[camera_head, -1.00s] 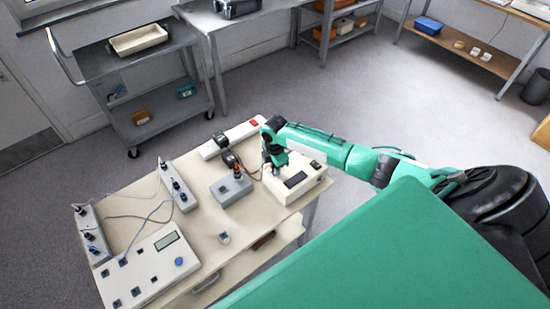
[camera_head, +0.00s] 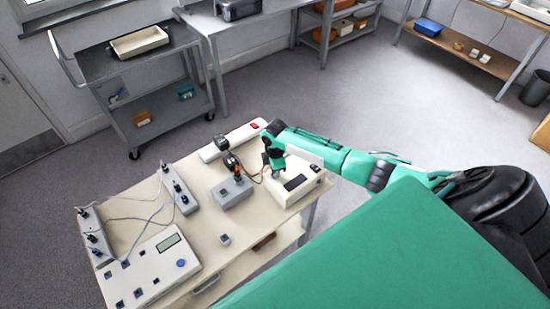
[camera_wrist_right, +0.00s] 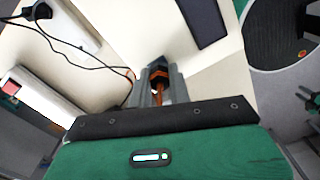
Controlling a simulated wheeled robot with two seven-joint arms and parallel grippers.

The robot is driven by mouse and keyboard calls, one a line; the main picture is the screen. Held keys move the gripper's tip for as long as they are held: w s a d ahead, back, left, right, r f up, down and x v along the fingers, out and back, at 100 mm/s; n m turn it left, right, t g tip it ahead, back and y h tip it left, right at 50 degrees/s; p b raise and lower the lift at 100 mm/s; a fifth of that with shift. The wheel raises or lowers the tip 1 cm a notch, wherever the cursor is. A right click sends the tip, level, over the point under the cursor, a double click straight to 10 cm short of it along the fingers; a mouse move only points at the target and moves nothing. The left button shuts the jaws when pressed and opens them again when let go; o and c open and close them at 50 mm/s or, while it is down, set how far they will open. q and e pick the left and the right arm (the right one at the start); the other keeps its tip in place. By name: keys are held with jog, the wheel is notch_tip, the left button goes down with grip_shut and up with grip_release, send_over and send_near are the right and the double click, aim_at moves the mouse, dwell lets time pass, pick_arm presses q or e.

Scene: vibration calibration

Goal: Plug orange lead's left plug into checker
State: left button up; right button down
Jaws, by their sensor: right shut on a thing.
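My right gripper (camera_head: 276,170) is over the left rear part of a cream box (camera_head: 290,201) with a dark display, which looks like the checker. In the right wrist view its fingers (camera_wrist_right: 157,88) are shut on an orange plug (camera_wrist_right: 158,78), pointing down at the cream surface. The fingers hide the plug's tip, so I cannot tell whether it is in a socket. A grey box (camera_head: 231,194) stands left of the checker with an orange-and-black plug (camera_head: 237,173) upright on it. A dark lead runs between them. My left gripper is out of view.
A white power strip (camera_head: 232,139) with a red switch lies behind the boxes, with a black adapter (camera_head: 221,141) on it. Two grey socket strips and a cream meter (camera_head: 150,272) with blue-plugged leads fill the table's left. A small grey block (camera_head: 224,239) lies in front.

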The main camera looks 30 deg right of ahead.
jog(key=shift+m+p, duration=0.45)
jog(key=shift+m, duration=0.35)
jog(key=c, duration=1.2)
grip_release()
jog(key=shift+r+p, duration=2.4)
jog(key=shift+r, duration=0.15)
